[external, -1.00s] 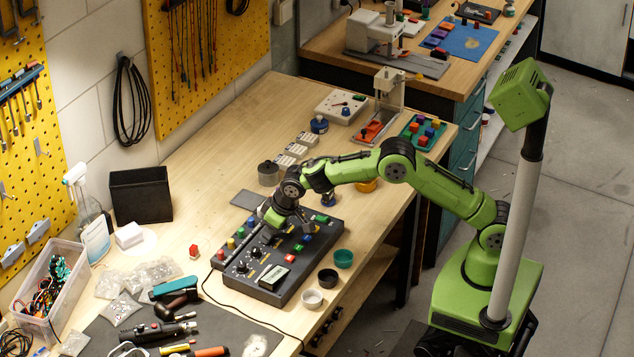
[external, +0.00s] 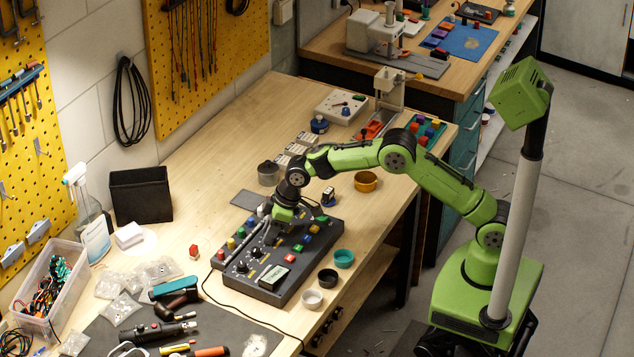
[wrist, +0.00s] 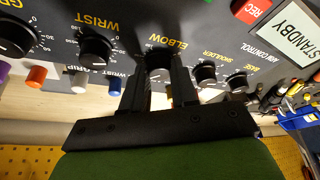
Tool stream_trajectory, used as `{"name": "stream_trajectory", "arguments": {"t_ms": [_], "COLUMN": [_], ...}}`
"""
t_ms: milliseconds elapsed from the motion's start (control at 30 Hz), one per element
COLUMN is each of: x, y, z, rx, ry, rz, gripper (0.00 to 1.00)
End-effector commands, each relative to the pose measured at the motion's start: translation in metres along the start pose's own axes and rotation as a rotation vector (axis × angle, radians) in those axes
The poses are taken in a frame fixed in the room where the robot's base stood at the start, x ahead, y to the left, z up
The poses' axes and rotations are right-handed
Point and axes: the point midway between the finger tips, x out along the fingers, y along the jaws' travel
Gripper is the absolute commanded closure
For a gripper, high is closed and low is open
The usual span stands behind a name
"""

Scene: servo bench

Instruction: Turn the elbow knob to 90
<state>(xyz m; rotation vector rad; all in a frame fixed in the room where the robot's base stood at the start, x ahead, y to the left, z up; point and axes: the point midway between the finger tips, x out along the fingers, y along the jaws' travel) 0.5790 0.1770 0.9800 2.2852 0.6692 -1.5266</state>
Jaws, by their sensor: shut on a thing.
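The elbow knob (wrist: 159,61) is a dark round knob under the yellow ELBOW label on the dark control panel (external: 262,294). In the wrist view my gripper (wrist: 161,78) has one finger on each side of this knob and is shut on it. The fingers hide much of its scale, and I cannot read the pointer's setting. In the external view my gripper (external: 281,219) is down at the panel and hides the knob. The panel's display (wrist: 301,33) reads STANDBY.
The wrist knob (wrist: 95,50) is left of the elbow knob; the shoulder knob (wrist: 205,73) and base knob (wrist: 237,82) are to its right. Coloured parts and a red REC button (wrist: 251,10) are nearby. Small bowls (external: 343,258) stand beside the panel.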

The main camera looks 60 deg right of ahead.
Motion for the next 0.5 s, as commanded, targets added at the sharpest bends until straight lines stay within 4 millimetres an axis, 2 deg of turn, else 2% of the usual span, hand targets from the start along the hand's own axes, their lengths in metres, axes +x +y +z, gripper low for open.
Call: {"name": "stream_trajectory", "arguments": {"t_ms": [500], "x": [-0.0024], "y": [0.0036], "z": [-0.0018], "rx": [-0.443], "ry": [0.0], "rz": [-0.184], "gripper": [1.0]}}
